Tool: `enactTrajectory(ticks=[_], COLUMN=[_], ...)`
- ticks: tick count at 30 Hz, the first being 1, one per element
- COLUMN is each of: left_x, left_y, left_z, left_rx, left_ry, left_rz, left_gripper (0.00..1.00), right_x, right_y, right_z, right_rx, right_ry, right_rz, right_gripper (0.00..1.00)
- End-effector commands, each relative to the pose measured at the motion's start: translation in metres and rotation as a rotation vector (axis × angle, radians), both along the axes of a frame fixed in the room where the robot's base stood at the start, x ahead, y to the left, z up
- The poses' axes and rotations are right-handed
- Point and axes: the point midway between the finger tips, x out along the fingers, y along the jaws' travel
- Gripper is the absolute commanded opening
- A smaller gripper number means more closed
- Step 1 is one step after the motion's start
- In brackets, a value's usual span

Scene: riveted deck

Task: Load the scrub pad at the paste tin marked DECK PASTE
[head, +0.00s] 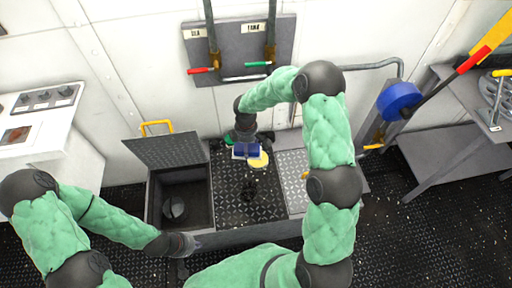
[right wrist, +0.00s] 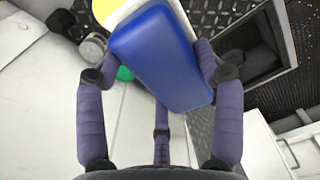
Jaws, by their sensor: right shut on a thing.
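My right gripper (head: 244,141) reaches down over the middle of the grey bench and is shut on the blue scrub pad (head: 248,151). In the right wrist view the fingers (right wrist: 160,75) grip the pad's blue block (right wrist: 155,58) at its sides, with a white edge beyond it. A round yellow patch (head: 258,160) shows right beside the pad. It may be paste in a tin; I cannot tell whether the pad touches it. No DECK PASTE marking is readable. My left gripper (head: 187,245) is low by the bench's front edge, its fingers too small to judge.
The bench's left compartment (head: 184,190) is open with its lid raised, and a round object lies inside. Metal tins (right wrist: 92,45) and a green item (right wrist: 124,73) are near the right gripper. A wall panel (head: 240,48) with red and green levers stands behind.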

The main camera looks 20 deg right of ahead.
Motion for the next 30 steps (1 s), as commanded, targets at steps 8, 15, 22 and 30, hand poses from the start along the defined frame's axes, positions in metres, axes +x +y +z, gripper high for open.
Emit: enactTrajectory(ticks=[8, 15, 22, 30], left_x=[0.000, 0.000, 0.000, 0.000], left_y=[0.000, 0.000, 0.000, 0.000], left_z=[-0.003, -0.005, -0.008, -0.009], left_rx=[0.000, 0.000, 0.000, 0.000], left_ry=[0.001, 0.001, 0.001, 0.001], left_rz=[-0.001, -0.001, -0.001, -0.001], left_gripper=[0.00, 0.00, 0.00, 0.00], right_x=[0.028, 0.047, 0.062, 0.072], right_y=[-0.019, -0.035, -0.050, -0.066], right_z=[-0.040, -0.075, -0.110, -0.144], right_rx=[-0.001, -0.002, -0.002, -0.004], right_ry=[0.000, -0.001, -0.001, -0.001], right_rz=[0.467, 0.876, 1.267, 1.643], right_gripper=[0.42, 0.42, 0.42, 0.42])
